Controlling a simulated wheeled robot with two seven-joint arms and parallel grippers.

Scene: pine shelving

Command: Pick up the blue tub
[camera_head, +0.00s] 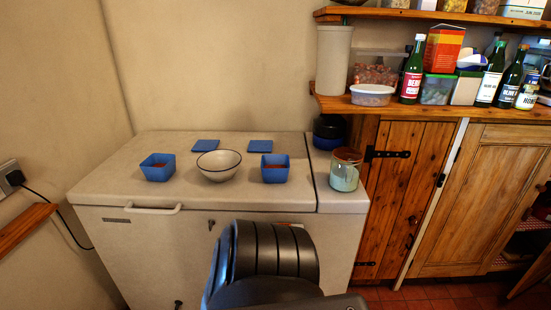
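Two blue square tubs stand upright on the flat top of a white chest. One blue tub (158,174) is at the left and the other blue tub (275,175) is at the right. Each seems to hold something reddish-brown, too small to make out. A white bowl with a dark rim (219,173) stands between them. Two flat blue squares lie behind, one at the left (205,146) and one at the right (260,146). Neither gripper shows; a black part of my own body covers the lower middle of the view.
The chest (110,190) has bare top around the tubs. A crowded wooden shelf (430,108) and cupboard doors (395,200) are at the right.

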